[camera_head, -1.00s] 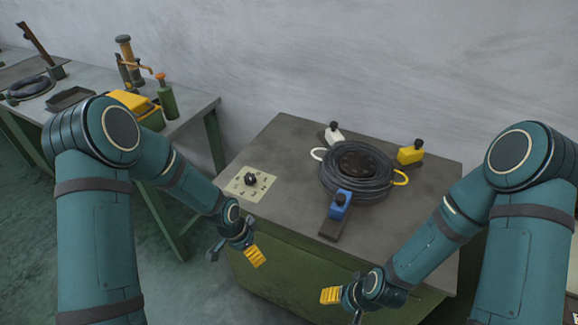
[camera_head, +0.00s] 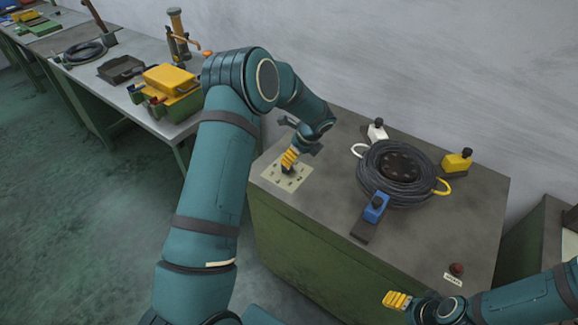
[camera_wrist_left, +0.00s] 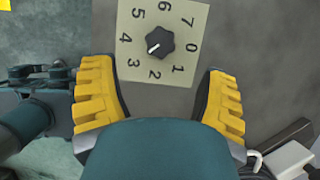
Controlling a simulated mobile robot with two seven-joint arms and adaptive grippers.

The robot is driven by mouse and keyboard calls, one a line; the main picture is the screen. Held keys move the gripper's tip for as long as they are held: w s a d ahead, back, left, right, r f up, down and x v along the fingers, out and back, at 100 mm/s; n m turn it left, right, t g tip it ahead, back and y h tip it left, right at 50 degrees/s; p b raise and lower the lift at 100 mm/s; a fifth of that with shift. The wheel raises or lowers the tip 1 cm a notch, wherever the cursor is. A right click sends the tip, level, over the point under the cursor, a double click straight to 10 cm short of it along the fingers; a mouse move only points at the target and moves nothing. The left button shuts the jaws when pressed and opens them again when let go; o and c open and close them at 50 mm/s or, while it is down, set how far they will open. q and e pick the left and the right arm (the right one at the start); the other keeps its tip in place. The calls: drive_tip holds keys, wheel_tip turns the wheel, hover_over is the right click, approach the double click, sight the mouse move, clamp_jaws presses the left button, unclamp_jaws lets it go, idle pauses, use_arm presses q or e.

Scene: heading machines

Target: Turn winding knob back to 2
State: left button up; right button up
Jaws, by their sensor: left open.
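The winding knob (camera_wrist_left: 160,41) is black and lobed, on a cream dial plate (camera_wrist_left: 130,25) marked 0 to 7. Its white mark points to lower left, at the 3. In the head view the knob (camera_head: 287,170) is partly hidden under my left gripper (camera_head: 289,159), which points down over the dial plate (camera_head: 272,176). In the left wrist view my left gripper (camera_wrist_left: 160,92) is open, its yellow fingers apart on either side, with the knob ahead between their lines and nothing held. My right gripper (camera_head: 396,300) is low, by the bench's front edge; its finger gap is not clear.
A black cable coil (camera_head: 365,184) lies on the bench among white (camera_head: 377,131), yellow (camera_head: 456,161) and blue (camera_head: 375,207) clamps. A side table at left holds a yellow-topped toolbox (camera_head: 171,78).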

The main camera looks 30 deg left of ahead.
use_arm(q)
drive_tip(key=x, duration=0.8)
drive_tip(key=shift+a+f, duration=0.1)
drive_tip(key=shift+f, duration=0.15)
drive_tip(key=c, duration=1.2)
